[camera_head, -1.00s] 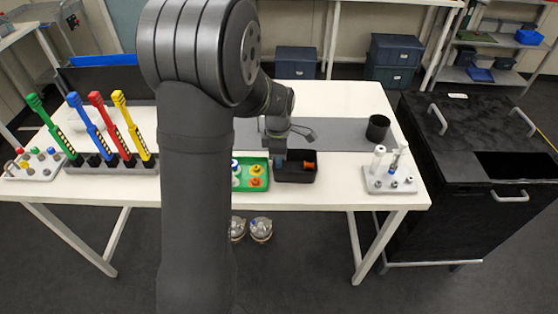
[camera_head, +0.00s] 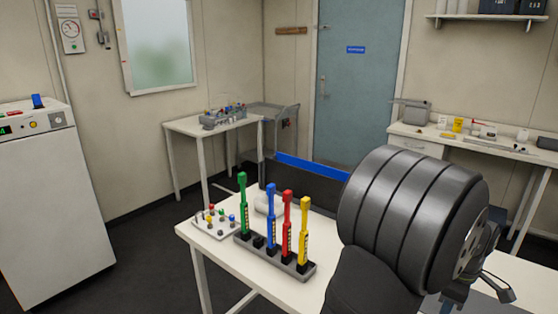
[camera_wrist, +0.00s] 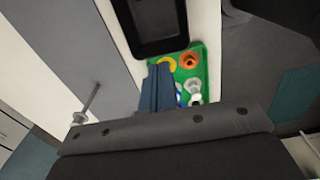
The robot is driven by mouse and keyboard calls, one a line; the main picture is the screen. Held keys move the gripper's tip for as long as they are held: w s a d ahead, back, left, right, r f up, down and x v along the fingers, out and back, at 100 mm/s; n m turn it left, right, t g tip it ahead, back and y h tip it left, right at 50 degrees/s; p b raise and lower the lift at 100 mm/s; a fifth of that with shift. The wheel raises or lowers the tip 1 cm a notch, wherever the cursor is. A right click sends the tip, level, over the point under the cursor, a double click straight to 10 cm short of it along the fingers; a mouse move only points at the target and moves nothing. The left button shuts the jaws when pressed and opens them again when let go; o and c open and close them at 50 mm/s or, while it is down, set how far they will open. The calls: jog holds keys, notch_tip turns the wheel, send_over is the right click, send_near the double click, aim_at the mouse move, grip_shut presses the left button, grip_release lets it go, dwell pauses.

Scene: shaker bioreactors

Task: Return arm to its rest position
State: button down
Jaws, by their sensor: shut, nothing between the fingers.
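My arm (camera_head: 410,215) stands in the right of the head view, bent at a big dark joint, and hides part of the white table (camera_head: 190,237). My gripper (camera_wrist: 157,70) shows in the wrist view as two blue-grey fingers, shut together with nothing between them. It points toward a green tray (camera_wrist: 208,62) holding orange, yellow, white and blue pieces. The fingers overlap the tray's left part in the picture; the gap between them and it cannot be told. The fingertips are not clear in the head view.
A rack (camera_head: 275,255) with green, blue, red and yellow tools and a small tray (camera_head: 215,222) of coloured pieces stand left of my arm. A black bin (camera_wrist: 150,25) is beyond the green tray. A white cabinet (camera_head: 50,210) stands far left, with floor between.

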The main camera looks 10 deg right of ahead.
notch_tip(320, 180, down, 10)
jog(key=shift+f, duration=0.1)
jog(key=s+d, duration=0.4)
jog(key=shift+s+d, duration=0.5)
jog(key=shift+s, duration=0.05)
jog(key=w+a, duration=0.5)
jog(key=shift+w+a+r, duration=0.15)
jog(key=shift+w+r, duration=0.1)
jog(key=shift+r, duration=0.05)
notch_tip(320, 180, up, 10)
jog(key=shift+s, duration=0.2)
jog(key=shift+f, duration=0.25)
jog(key=f, duration=0.9)
jog(key=shift+s+d+f, duration=0.1)
jog(key=shift+d+f, duration=0.1)
jog(key=shift+f, duration=0.15)
jog(key=shift+s+d, duration=1.95)
jog(key=shift+d, duration=0.05)
